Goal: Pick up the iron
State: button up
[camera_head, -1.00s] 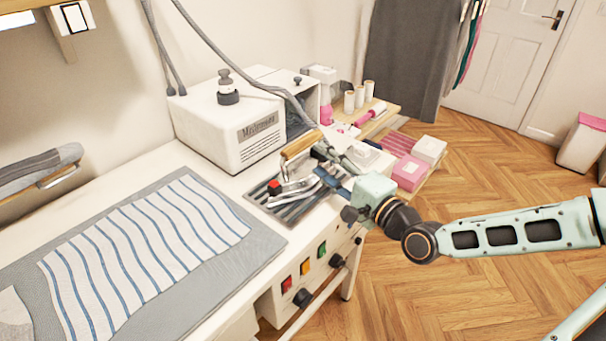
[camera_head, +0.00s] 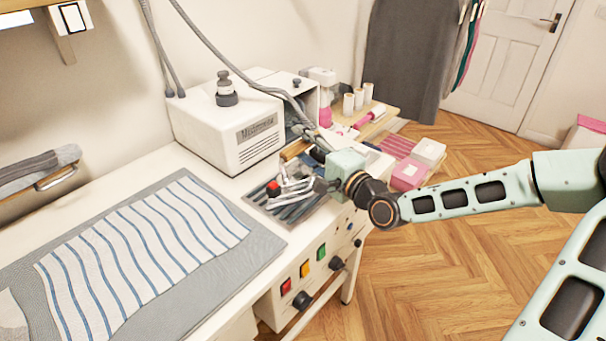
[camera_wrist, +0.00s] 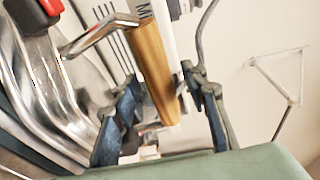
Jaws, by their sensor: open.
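The iron (camera_head: 291,190) sits on a dark ribbed rest on the white table, with a shiny metal body and a red part. Its wooden handle (camera_wrist: 153,65) shows large in the wrist view; in the head view my gripper partly hides it. My gripper (camera_wrist: 160,80) is open, with one finger on each side of the handle's near end. I cannot tell whether either finger touches the wood. In the head view my gripper (camera_head: 309,160) is at the right side of the iron.
A white machine box (camera_head: 227,125) stands just behind the iron, with grey hoses hanging above. A striped cloth (camera_head: 145,245) lies on a grey mat at the left. White spools (camera_head: 358,98) and pink boxes (camera_head: 408,175) are beyond my gripper.

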grip_shut()
dwell(0.3)
jog(key=shift+w+r, duration=0.1)
jog(key=shift+r, duration=0.15)
jog(key=shift+r, duration=0.15)
